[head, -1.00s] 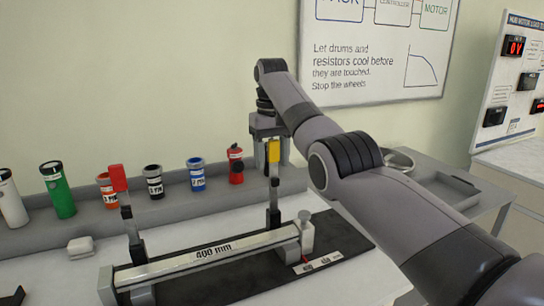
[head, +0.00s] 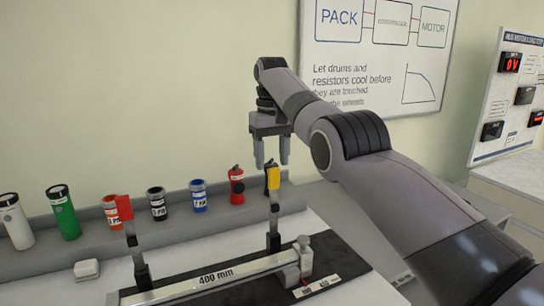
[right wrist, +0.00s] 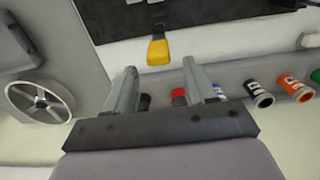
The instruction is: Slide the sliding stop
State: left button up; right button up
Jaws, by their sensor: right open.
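The sliding stop (head: 305,258), a small grey block with a round knob on top, stands at the right end of the rail marked 400 mm (head: 215,276). A white scale strip (head: 318,286) lies beside it. My right gripper (head: 271,160) is open and empty, fingers pointing down, above and behind the yellow-tipped upright clamp (head: 273,180). It is apart from the stop. In the right wrist view, the yellow tip (right wrist: 157,51) shows just beyond the open fingers (right wrist: 159,78); the stop is not seen there. My left gripper is out of view.
A red-tipped clamp (head: 125,208) stands at the rail's left. A grey ledge (head: 160,234) behind holds several coloured cylinders, including a red one (head: 236,186). A small white block (head: 87,269) lies on the bench. A handwheel (right wrist: 40,101) shows in the right wrist view.

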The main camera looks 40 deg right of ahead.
aim_at(305, 264)
jog(key=k+j, duration=0.2)
jog(key=k, duration=0.3)
jog(key=k+j, duration=0.15)
jog(key=k, duration=0.3)
